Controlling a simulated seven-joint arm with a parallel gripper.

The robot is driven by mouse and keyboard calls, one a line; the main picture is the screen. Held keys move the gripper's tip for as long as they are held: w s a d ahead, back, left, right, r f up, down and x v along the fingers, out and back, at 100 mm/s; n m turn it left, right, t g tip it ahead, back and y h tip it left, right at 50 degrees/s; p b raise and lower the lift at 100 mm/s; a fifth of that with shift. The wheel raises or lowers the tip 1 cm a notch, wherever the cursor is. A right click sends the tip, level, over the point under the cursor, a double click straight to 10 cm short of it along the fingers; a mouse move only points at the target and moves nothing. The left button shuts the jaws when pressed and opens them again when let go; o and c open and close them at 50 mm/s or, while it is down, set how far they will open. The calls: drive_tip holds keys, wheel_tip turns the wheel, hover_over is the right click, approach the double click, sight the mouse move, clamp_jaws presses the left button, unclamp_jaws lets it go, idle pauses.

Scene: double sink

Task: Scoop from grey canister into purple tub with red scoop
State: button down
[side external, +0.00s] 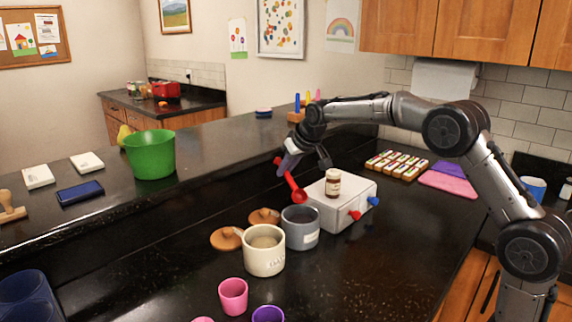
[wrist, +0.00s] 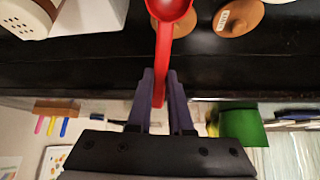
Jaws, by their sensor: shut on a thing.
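My gripper (side external: 287,165) is shut on the handle of the red scoop (side external: 297,195), which hangs tilted with its bowl low, above the counter behind the grey canister. In the wrist view the scoop's handle (wrist: 160,72) sits between the two fingers and the bowl is at the top edge. The grey canister (side external: 301,236) stands open, with a pale label; I cannot make out its contents. The purple tub (side external: 268,315) is at the bottom edge of the side view, partly cut off.
A cream canister (side external: 264,258) stands beside the grey one, with two brown lids (side external: 226,239) behind them. A pink tub (side external: 233,296) stands in front. The right front counter is clear.

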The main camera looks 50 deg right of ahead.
sight(291, 179)
drive_tip(key=f, duration=0.3)
drive_tip(key=s+f, duration=0.1)
drive_tip(key=f, duration=0.5)
drive_tip(key=shift+s+a, duration=0.15)
drive_tip(key=shift+s, duration=0.05)
drive_tip(key=shift+s+a, duration=0.1)
drive_tip(key=shift+s, duration=0.45)
drive_tip(key=shift+w+r, duration=0.15)
drive_tip(key=shift+r, duration=1.65)
drive_tip(key=shift+w+r, duration=0.15)
drive_tip(key=shift+r, duration=3.8)
